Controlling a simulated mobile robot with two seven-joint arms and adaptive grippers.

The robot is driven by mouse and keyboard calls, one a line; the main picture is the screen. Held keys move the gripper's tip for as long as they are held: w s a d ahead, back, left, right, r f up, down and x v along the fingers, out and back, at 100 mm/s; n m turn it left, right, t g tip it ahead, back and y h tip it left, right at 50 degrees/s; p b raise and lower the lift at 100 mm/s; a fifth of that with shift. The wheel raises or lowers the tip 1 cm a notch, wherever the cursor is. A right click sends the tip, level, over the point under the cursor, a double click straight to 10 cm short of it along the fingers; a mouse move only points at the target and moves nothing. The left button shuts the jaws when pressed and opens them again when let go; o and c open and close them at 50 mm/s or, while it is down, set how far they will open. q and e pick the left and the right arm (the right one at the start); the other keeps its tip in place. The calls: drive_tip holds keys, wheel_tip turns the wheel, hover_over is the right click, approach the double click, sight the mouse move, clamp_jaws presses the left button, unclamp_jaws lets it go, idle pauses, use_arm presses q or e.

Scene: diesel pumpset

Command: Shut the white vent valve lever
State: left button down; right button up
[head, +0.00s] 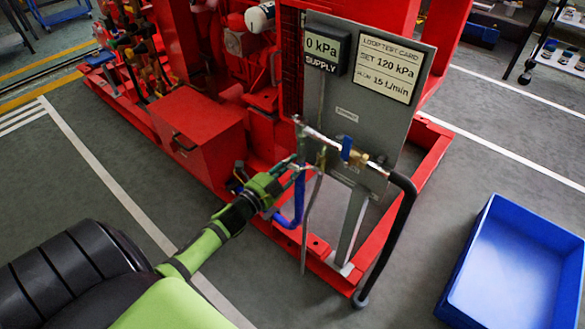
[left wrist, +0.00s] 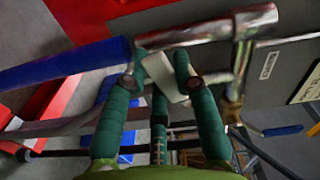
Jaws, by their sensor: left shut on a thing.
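My left gripper (head: 292,172) reaches to the left end of the pipework in front of the grey panel. In the left wrist view, its green-wrapped fingers (left wrist: 160,68) are closed on the white vent valve lever (left wrist: 163,76), which lies between the fingertips. The lever sits just below a silver pipe (left wrist: 195,34). In the head view the lever is too small and covered by the fingers to tell its angle. A brass fitting (left wrist: 236,98) hangs off the pipe on the right. My right gripper is in neither view.
The grey panel (head: 345,112) carries a supply gauge (head: 323,46) reading 0 kPa and a loop test card (head: 386,68). A blue-handled valve (head: 352,155) and black hose (head: 404,225) are to the right. A blue hose (head: 298,200) hangs beside the gripper. A blue crate (head: 466,250) stands on the floor.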

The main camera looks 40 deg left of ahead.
use_arm(q)
drive_tip(key=shift+a+r+m+p, duration=0.15)
drive_tip(key=shift+r+m+p, duration=0.25)
drive_tip(key=shift+r+m, duration=0.55)
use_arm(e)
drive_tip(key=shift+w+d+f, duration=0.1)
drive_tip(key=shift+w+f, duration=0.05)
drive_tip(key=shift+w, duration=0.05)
use_arm(q)
drive_tip(key=shift+w+f+m, duration=0.1)
drive_tip(key=shift+f+m, duration=0.05)
drive_tip(key=shift+m, duration=0.2)
drive_tip(key=c, duration=0.9)
unclamp_jaws()
drive_tip(key=shift+c, duration=0.2)
drive_tip(key=shift+f, duration=0.1)
drive_tip(key=s, duration=1.2)
drive_tip(key=shift+a, duration=0.45)
